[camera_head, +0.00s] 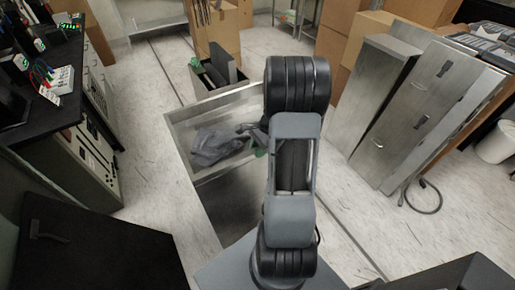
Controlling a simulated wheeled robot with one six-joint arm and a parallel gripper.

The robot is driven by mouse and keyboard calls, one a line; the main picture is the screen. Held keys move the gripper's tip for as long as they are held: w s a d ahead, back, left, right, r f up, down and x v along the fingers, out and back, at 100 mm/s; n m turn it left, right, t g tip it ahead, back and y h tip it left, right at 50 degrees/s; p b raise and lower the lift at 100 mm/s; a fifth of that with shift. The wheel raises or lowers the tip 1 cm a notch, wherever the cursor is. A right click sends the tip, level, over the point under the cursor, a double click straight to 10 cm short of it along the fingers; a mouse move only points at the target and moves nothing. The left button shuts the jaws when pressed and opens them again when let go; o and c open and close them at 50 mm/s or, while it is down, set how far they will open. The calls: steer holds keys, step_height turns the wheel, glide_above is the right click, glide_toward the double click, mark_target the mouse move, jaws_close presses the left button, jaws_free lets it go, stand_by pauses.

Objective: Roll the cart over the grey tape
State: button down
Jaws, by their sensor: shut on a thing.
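The cart (182,153) is a metal, open-topped bin in the middle of the view, with crumpled grey cloth (218,145) inside. My arm rises in front of it and covers its right part. My gripper (252,129) shows only as a dark piece left of the arm, at the cart's top. It appears shut on the cart, but the fingertips and the exact grip are mostly hidden. A thin grey tape line (347,243) runs over the pale floor at the lower right. A similar line (169,72) shows beyond the cart at the upper left. The cart's wheels are hidden.
A black-topped bench (50,105) with instruments stands at the left. A dark cabinet (90,250) fills the lower left. Metal cabinets (415,110) stand at the right, with a cable (424,196) on the floor. An open box (215,78) and cardboard boxes (220,30) stand behind the cart.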

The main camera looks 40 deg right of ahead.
steer(key=c, duration=0.8)
jaws_free()
steer(key=shift+c, duration=0.2)
steer(key=v, duration=1.3)
steer(key=shift+d+r, duration=0.2)
steer(key=shift+r, duration=0.2)
steer(key=s+a+r+n+t+h, duration=0.1)
steer(key=s+a+n+h, duration=0.1)
steer(key=a+n, duration=0.7)
steer(key=s+a+r+n+t+h, duration=0.2)
steer(key=s+a+n, duration=0.3)
steer(key=a+n, duration=0.5)
steer(key=a, duration=0.5)
steer(key=shift+s+r+n, duration=0.25)
steer(key=shift+r+n, duration=0.05)
steer(key=shift+r, duration=0.05)
